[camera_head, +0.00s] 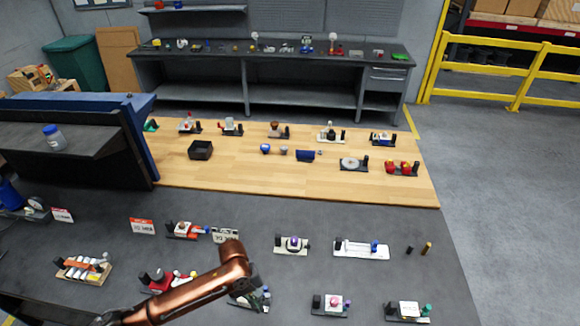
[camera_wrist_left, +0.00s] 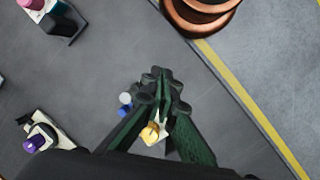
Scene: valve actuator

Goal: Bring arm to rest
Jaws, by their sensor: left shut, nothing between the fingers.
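My left arm (camera_head: 195,292) enters the head view from the bottom left, with its copper link over the near dark table (camera_head: 375,275). The left wrist view shows the dark green fingers of my left gripper (camera_wrist_left: 160,80) shut, with their tips together and nothing held. A small device with a yellow knob (camera_wrist_left: 150,133) shows in the gap between the finger linkages. I cannot tell its distance from them. Blue and white knobs (camera_wrist_left: 125,103) show left of the fingers. I cannot make out the gripper clearly in the head view. My right gripper is in neither view.
Several small valve devices stand on the dark table, among them a purple-knobbed one (camera_head: 292,244) and a long white one (camera_head: 361,249). Behind is a wooden table (camera_head: 400,190) with more devices and a black box (camera_head: 200,150). Open floor (camera_head: 510,200) lies right.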

